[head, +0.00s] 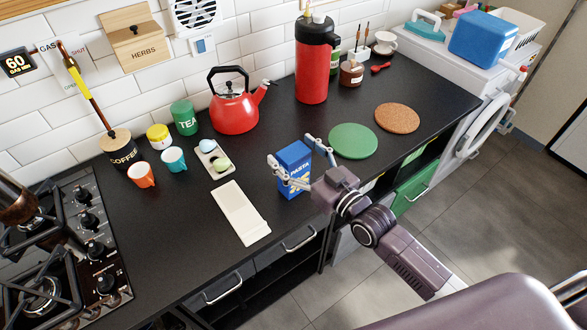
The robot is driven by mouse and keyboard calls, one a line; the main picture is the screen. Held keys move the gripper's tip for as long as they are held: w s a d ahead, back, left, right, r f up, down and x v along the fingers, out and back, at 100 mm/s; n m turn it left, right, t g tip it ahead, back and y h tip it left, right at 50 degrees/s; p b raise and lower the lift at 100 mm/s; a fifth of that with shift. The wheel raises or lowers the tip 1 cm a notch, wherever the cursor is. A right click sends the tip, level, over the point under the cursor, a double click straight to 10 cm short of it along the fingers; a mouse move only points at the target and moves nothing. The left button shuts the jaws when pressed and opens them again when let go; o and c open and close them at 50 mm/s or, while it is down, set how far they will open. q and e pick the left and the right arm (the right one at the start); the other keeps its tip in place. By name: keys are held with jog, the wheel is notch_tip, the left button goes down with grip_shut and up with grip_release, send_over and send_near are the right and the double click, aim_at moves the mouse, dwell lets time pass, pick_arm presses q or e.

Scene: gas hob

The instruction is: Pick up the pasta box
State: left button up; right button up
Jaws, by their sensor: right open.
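The blue pasta box (291,168), with a yellow picture low on its front, stands upright on the black worktop near its front edge. My right gripper (292,150) reaches in from the lower right. Its two fingers are spread, one on the left side of the box and one at its right, with the box between them. I cannot tell whether either finger touches it. The gripper's palm hides the lower right part of the box. My left gripper does not show.
A white spoon rest (240,213) lies left of the box and a green round mat (353,141) to its right. A red kettle (235,108) and a tall red flask (313,65) stand behind. The gas hob (100,255) is at far left; the worktop before it is clear.

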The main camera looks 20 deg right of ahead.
jog(key=c, duration=2)
jog(key=shift+r, duration=0.1)
grip_shut()
